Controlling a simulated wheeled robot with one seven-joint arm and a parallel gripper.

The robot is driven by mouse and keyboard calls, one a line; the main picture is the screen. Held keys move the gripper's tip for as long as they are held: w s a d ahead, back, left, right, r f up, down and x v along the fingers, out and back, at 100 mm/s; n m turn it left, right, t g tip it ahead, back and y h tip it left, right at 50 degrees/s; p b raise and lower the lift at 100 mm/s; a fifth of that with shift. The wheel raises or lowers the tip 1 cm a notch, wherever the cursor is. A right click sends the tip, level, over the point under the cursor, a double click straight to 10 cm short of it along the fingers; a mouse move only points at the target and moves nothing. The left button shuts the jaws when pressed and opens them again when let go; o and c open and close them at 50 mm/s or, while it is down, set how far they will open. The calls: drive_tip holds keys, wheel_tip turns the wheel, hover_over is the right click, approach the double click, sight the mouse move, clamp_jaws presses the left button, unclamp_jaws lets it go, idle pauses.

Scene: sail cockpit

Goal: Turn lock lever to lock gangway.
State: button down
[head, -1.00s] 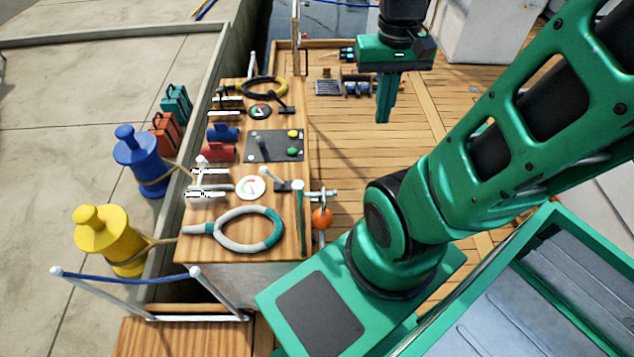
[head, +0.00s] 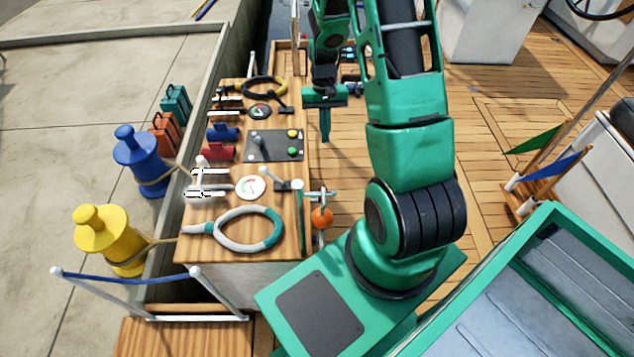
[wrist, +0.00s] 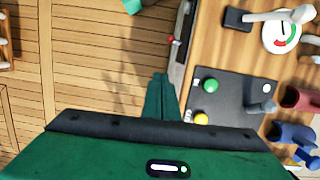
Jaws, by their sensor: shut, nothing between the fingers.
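A dark panel (head: 265,152) on the wooden console carries a short grey lever (head: 257,140), a yellow button (head: 293,133) and a green button (head: 292,152). A white-handled lever (head: 277,180) on a dark base stands beside a white gauge, and another lever (head: 282,103) is by a dark gauge. No label shows which is the lock lever. My gripper (head: 325,138) is shut and empty, pointing down just right of the console edge, apart from the panel. In the wrist view the shut fingers (wrist: 161,95) are over the deck beside the panel, with its grey lever (wrist: 263,106) at right.
A gangway with white posts and a blue rope (head: 130,278) is at lower left. Rope rings (head: 277,232), a red cylinder (head: 220,154) and a blue cylinder (head: 222,132) crowd the console. An orange ball (head: 322,218) hangs at its right edge.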

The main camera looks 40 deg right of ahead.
wheel_tip(320, 180, down, 8)
drive_tip(key=w+a, duration=0.1)
drive_tip(key=shift+w+r+y, duration=0.2)
drive_tip(key=shift+w+y, duration=0.05)
drive_tip(key=shift+y, duration=0.05)
drive_tip(key=shift+a, duration=0.1)
drive_tip(key=s+a+f, duration=0.3)
drive_tip(key=s+f, duration=0.2)
drive_tip(key=f, duration=0.4)
drive_tip(key=shift+s+a+f, duration=0.2)
drive_tip(key=shift+a+f, duration=0.1)
drive_tip(key=shift+a, duration=0.1)
